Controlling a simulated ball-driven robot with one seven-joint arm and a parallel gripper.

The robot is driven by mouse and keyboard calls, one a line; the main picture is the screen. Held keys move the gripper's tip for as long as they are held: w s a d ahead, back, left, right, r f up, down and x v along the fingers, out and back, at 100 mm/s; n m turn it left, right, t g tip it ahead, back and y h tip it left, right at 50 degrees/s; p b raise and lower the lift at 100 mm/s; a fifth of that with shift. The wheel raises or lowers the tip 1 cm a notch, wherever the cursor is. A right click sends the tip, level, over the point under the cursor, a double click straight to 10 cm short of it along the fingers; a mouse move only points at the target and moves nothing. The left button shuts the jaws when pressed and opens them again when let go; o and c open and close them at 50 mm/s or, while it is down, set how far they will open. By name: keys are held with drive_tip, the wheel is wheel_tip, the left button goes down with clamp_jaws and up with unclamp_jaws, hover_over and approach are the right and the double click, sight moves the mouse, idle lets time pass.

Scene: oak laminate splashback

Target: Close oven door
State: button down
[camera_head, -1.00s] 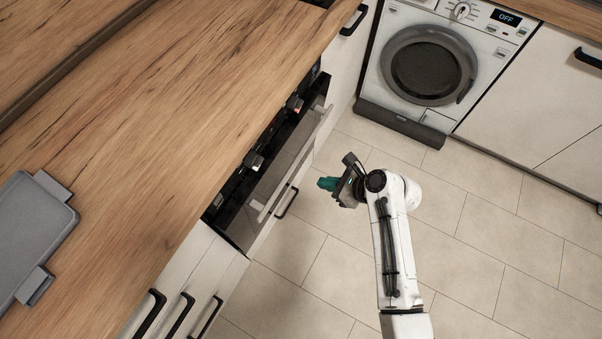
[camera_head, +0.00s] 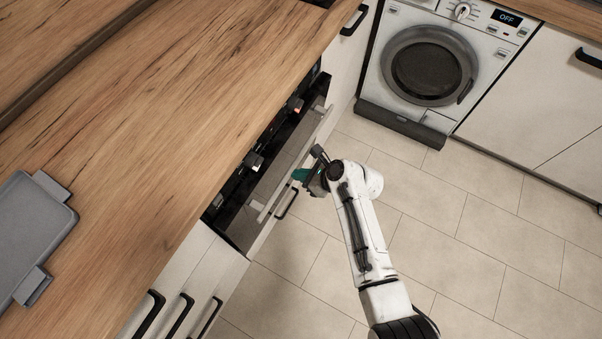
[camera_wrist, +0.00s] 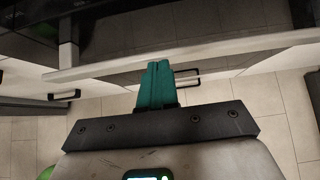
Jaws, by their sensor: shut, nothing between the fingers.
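The oven door (camera_head: 272,192) is dark glass with a long light handle bar, set in the cabinet row under the wooden counter. It stands tilted out a little at its top, with a dark gap behind it. My gripper (camera_head: 298,175), with teal fingers, is shut and empty, close beside the door's outer face near the handle. In the wrist view the shut teal fingers (camera_wrist: 155,85) point at the pale handle bar (camera_wrist: 215,52). I cannot tell whether the fingertips touch it.
The wooden counter (camera_head: 150,120) runs along the left, with a grey lidded box (camera_head: 32,235) on it. A washing machine (camera_head: 428,65) stands at the back. Drawers with black handles (camera_head: 180,315) are nearer. The tiled floor (camera_head: 470,240) to the right is clear.

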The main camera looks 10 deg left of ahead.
drive_tip(key=a, duration=0.1)
drive_tip(key=w+a+r, duration=0.1)
drive_tip(key=a, duration=0.2)
drive_tip(key=shift+w+a+r, duration=0.2)
drive_tip(key=shift+w+a, duration=0.15)
drive_tip(key=shift+w, duration=0.05)
drive_tip(key=shift+w+a+r, duration=0.1)
drive_tip(key=shift+a+r, duration=0.05)
drive_tip(key=shift+r, duration=0.05)
drive_tip(key=shift+a+r, duration=0.1)
drive_tip(key=p, duration=0.3)
approach(276, 162)
drive_tip(key=s+d+r, duration=0.2)
drive_tip(key=d, duration=0.4)
drive_tip(key=shift+s+d, duration=0.3)
